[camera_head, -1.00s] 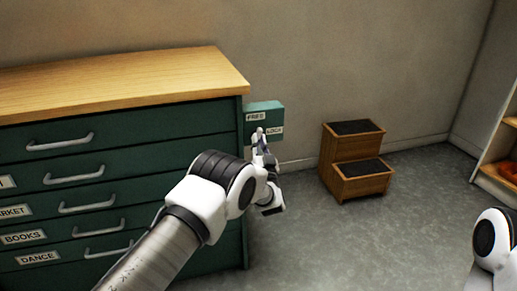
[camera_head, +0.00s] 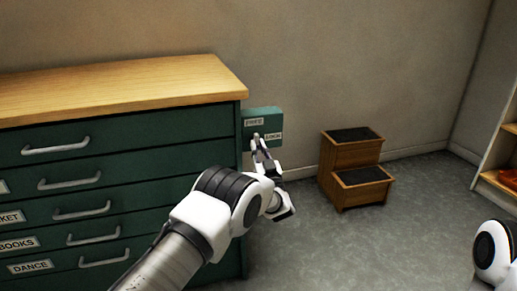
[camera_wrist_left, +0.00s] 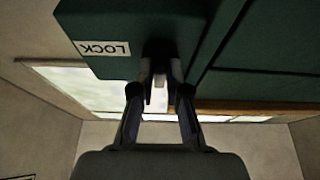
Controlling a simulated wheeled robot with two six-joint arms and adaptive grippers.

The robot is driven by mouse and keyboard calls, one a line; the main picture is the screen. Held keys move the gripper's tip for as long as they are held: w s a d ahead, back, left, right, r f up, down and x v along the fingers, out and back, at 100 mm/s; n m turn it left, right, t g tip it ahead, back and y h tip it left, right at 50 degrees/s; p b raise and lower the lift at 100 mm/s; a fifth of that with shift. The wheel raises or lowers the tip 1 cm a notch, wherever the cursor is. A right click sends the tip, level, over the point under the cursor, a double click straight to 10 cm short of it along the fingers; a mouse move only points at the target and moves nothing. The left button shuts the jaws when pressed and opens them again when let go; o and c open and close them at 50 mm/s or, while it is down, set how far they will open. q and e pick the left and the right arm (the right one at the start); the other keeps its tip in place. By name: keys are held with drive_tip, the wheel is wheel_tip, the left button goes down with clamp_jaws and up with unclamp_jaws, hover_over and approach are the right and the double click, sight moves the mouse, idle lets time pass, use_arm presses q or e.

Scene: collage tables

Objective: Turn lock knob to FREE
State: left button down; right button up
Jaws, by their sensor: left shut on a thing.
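The green lock box (camera_head: 262,116) sticks out from the right side of the cabinet, with a FREE label (camera_head: 254,122) at upper left and a LOCK label (camera_head: 273,136) at lower right. My left gripper (camera_head: 257,143) reaches up to the box's lower front. In the left wrist view, its fingers (camera_wrist_left: 160,83) are shut on the lock knob (camera_wrist_left: 159,80), a small part with a pale piece showing between the tips. The LOCK label (camera_wrist_left: 102,48) is left of them, upside down. The fingers hide most of the knob, so its exact pointing is unclear. My right gripper is out of frame.
The green cabinet (camera_head: 120,145) with labelled drawers and a wooden top (camera_head: 120,88) stands close on the left. A wooden step stool (camera_head: 355,165) is on the floor to the right. A shelf (camera_head: 500,150) stands at the far right. The floor between is clear.

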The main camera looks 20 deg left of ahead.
use_arm(q)
drive_tip(key=c, duration=1.2)
unclamp_jaws()
drive_tip(key=shift+w+a+r, duration=0.1)
drive_tip(key=shift+r, duration=0.35)
drive_tip(key=shift+o, duration=0.2)
drive_tip(key=shift+f, duration=0.3)
drive_tip(key=v, duration=1.2)
